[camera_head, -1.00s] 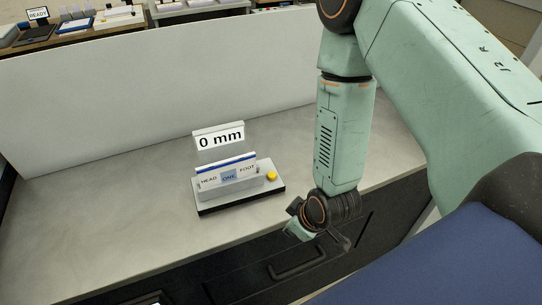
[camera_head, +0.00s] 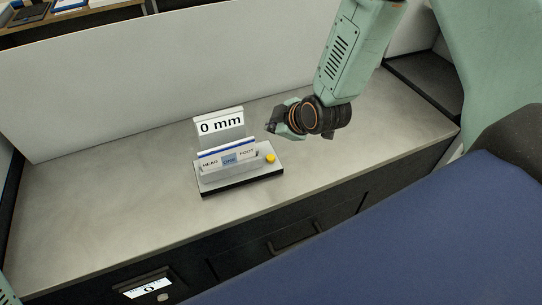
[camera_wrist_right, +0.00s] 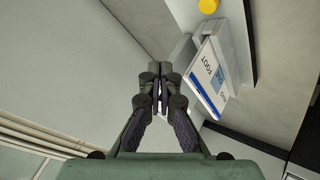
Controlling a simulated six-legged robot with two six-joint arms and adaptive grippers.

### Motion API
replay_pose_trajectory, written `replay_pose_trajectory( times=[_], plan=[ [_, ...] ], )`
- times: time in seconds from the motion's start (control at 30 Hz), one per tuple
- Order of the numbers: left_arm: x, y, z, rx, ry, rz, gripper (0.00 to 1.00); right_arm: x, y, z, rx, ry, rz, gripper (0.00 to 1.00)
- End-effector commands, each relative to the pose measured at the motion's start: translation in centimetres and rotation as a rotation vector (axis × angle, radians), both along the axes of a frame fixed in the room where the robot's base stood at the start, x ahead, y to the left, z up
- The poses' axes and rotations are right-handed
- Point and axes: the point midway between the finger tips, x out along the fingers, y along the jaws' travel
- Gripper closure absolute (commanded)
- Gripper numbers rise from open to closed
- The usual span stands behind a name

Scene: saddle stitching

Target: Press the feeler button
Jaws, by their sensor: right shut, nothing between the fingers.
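The feeler device (camera_head: 240,182) is a light block on a dark base with a small yellow button (camera_head: 270,158) at its right end. In the right wrist view the closed fingers (camera_wrist_right: 160,82) are at the centre, the yellow button (camera_wrist_right: 208,6) is at the top edge, and the labelled block (camera_wrist_right: 210,78) is right of the fingers. My left gripper is not in view.
The grey table top (camera_head: 100,205) is clear around the device. A white panel (camera_head: 130,90) stands along the back. A small lit display (camera_head: 146,288) sits on the dark front below the table edge.

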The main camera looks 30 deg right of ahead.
Motion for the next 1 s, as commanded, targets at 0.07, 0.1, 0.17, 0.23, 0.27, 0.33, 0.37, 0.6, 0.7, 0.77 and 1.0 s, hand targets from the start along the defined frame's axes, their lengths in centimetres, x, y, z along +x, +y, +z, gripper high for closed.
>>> replay_pose_trajectory(
  times=[0.07, 0.1, 0.17, 0.23, 0.27, 0.33, 0.37, 0.6, 0.7, 0.77, 1.0],
  plan=[
    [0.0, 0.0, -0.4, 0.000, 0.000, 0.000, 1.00, 0.0, 0.0, -0.4, 0.000, 0.001, 0.001, 1.00],
    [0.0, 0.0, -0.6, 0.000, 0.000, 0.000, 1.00, 0.0, 0.0, -0.6, 0.000, 0.001, 0.000, 1.00],
    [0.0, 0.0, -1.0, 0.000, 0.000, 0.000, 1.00, 0.0, 0.0, -1.0, 0.000, 0.001, 0.000, 1.00],
    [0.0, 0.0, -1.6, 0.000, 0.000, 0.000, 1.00, 0.0, 0.0, -1.6, 0.000, 0.001, 0.000, 1.00],
    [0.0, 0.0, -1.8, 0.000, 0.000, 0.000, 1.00, 0.0, 0.0, -1.9, 0.000, 0.001, 0.000, 1.00],
    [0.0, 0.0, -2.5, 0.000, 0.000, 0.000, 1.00, 0.0, 0.0, -2.6, 0.001, 0.002, -0.001, 1.00],
    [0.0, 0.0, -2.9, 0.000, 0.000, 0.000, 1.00, 0.0, 0.0, -2.9, 0.001, 0.002, -0.001, 1.00],
    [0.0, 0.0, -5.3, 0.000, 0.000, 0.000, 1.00, 0.0, 0.0, -5.4, 0.001, 0.002, -0.001, 1.00],
    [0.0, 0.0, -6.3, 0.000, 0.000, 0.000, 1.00, 0.0, 0.0, -6.3, 0.001, 0.002, -0.001, 1.00],
    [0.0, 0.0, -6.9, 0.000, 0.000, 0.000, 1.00, -0.1, 0.0, -7.0, 0.001, 0.002, 0.000, 1.00],
    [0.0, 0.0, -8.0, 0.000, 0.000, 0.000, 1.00, -0.1, 0.0, -8.9, 0.000, 0.002, 0.001, 1.00]
  ],
)
